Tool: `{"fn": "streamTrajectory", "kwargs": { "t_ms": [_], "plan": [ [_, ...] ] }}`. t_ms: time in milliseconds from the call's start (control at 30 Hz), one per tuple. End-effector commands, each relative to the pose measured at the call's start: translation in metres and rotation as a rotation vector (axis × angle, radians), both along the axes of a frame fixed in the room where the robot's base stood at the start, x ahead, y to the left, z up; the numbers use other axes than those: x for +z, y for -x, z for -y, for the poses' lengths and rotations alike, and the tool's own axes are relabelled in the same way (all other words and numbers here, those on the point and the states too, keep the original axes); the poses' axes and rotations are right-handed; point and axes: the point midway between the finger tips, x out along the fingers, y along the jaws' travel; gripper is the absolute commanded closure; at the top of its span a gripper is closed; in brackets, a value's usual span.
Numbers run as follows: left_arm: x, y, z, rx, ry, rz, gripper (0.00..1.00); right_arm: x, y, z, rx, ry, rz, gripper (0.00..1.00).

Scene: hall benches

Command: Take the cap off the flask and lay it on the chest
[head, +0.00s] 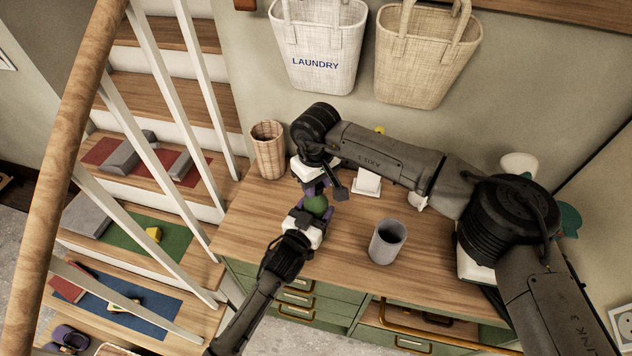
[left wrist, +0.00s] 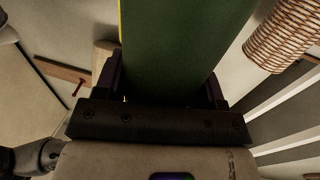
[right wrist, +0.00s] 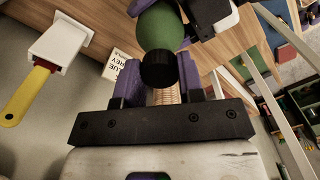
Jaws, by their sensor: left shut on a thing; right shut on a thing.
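The green flask (head: 316,205) is held in the air above the wooden top of the green chest (head: 255,238). My left gripper (head: 304,218) is shut on the flask's body, which fills much of the left wrist view (left wrist: 180,45). In the right wrist view the flask (right wrist: 160,27) has its black cap (right wrist: 158,70) against its near end; I cannot tell whether the cap is loose. My right gripper (right wrist: 159,85) has its purple fingers on either side of the cap and is shut on it. In the head view the right gripper hides the cap.
A grey cup (head: 387,243) stands on the chest right of the flask. Stair balusters (head: 155,155) rise at the left. Bare wood lies in front, around the cup.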

Motion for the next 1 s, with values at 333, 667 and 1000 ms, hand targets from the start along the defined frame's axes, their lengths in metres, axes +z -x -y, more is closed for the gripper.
{"fn": "streamTrajectory", "kwargs": {
  "t_ms": [333, 667, 1000],
  "plan": [
    [0.0, 0.0, 0.0, 0.0, 0.0, -0.001, 1.0, 0.0, 0.0, 0.0, 0.01, 0.0, 0.0, 0.61],
    [0.0, 0.0, 0.0, 0.0, 0.0, -0.001, 1.0, 0.0, 0.0, 0.0, 0.009, 0.0, 0.0, 0.39],
    [0.0, 0.0, 0.0, 0.0, 0.0, -0.001, 1.0, 0.011, 0.0, 0.0, 0.008, 0.0, 0.001, 0.39]
  ]
}}
